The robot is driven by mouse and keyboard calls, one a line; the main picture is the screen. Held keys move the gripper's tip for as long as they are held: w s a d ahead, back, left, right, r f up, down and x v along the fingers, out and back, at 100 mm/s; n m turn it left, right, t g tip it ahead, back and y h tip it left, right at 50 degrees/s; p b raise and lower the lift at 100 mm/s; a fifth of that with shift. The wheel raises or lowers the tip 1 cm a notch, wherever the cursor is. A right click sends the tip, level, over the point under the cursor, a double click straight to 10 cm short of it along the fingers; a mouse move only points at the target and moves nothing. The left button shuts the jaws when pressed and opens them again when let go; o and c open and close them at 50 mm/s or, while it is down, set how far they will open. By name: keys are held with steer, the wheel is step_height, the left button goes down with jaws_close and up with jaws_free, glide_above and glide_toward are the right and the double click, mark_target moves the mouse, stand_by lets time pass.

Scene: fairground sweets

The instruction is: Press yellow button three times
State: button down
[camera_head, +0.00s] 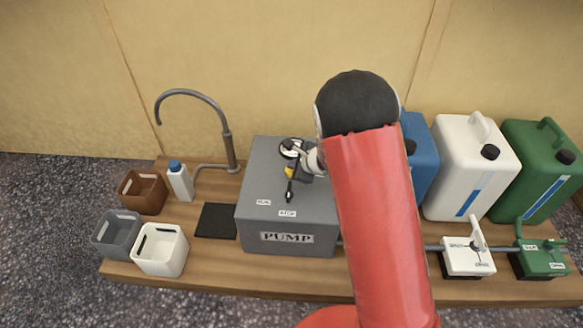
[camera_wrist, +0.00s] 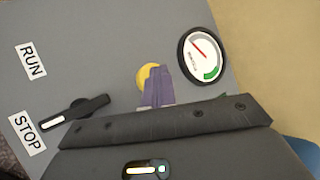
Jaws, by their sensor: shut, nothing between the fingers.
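The yellow button (camera_wrist: 150,75) is a round cap on the grey top of the pump box (camera_head: 255,180). It lies between a dial gauge (camera_wrist: 202,58) and a black lever switch (camera_wrist: 75,118). In the head view, only a small part of the button (camera_head: 289,172) shows beside my gripper. My gripper (camera_wrist: 157,82) is shut and empty, with its purple fingertips over the button's lower right part in the wrist view. I cannot tell whether they touch it or whether the button is pushed down. The lever's pale end points at the STOP label (camera_wrist: 27,132).
A RUN label (camera_wrist: 31,61) is on the box top. A curved tap (camera_head: 228,145), a white bottle (camera_head: 179,182) and several small bins (camera_head: 160,250) stand left. Blue, white (camera_head: 460,170) and green (camera_head: 535,165) canisters and small valve blocks (camera_head: 468,260) stand right.

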stand_by(0.4)
steer(key=shift+r+p, duration=0.65)
steer(key=shift+r, duration=0.5)
steer(key=shift+f+b, duration=0.35)
steer(key=shift+b, duration=0.8)
steer(key=shift+f+b, duration=0.95)
steer(key=shift+b, duration=0.15)
stand_by(0.4)
steer(key=shift+r, duration=0.15)
steer(key=shift+r+p, duration=0.8)
steer(key=shift+r, duration=0.35)
steer(key=shift+f+b, duration=0.1)
steer(key=shift+b, duration=0.25)
